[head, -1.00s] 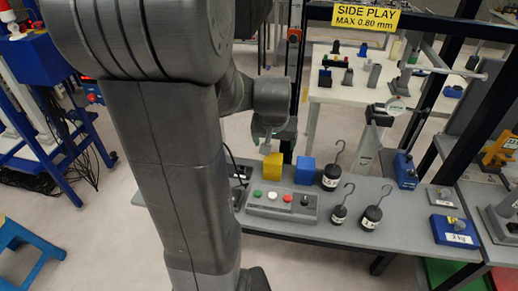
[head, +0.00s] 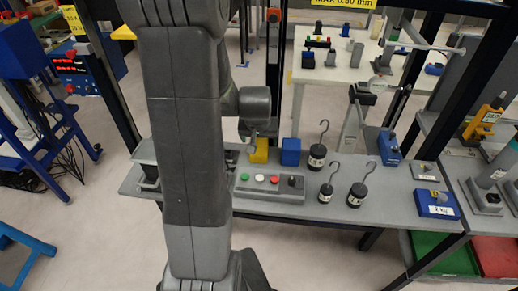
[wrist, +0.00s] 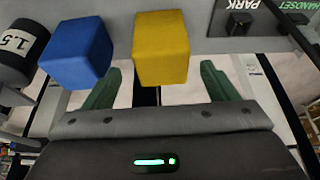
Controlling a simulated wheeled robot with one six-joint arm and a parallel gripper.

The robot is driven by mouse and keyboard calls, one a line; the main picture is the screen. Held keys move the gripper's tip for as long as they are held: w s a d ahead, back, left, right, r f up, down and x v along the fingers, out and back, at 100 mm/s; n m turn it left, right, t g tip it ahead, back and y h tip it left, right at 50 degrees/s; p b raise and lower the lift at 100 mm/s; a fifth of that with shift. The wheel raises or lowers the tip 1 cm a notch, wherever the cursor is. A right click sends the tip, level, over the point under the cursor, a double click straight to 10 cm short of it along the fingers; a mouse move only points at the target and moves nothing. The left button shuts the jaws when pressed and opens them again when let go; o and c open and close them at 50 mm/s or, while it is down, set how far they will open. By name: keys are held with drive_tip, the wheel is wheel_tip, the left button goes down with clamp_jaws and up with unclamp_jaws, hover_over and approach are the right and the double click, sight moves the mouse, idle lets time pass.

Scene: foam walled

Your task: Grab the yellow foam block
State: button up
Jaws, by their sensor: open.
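The yellow foam block (head: 260,151) stands on the grey bench shelf, left of a blue block (head: 290,152). In the wrist view the yellow block (wrist: 160,48) is ahead of my gripper, in line with the gap between the fingers and a little left of the gap's middle. My gripper (wrist: 165,85) is open and empty, with its green fingers spread either side of that line. The blue block (wrist: 77,52) is just beyond the left finger. In the head view my arm hides part of the shelf, and the fingers are hard to make out near the yellow block.
A button box (head: 268,186) sits in front of the blocks. Several black hooked weights, one (head: 317,157) close to the blue block, stand to the right. A dark upright post (head: 273,75) rises behind the blocks.

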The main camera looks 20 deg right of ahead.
sight(259, 141)
drive_tip(key=shift+x, duration=1.85)
drive_tip(key=shift+a, duration=0.15)
drive_tip(key=c, duration=1.1)
drive_tip(key=shift+r, duration=0.1)
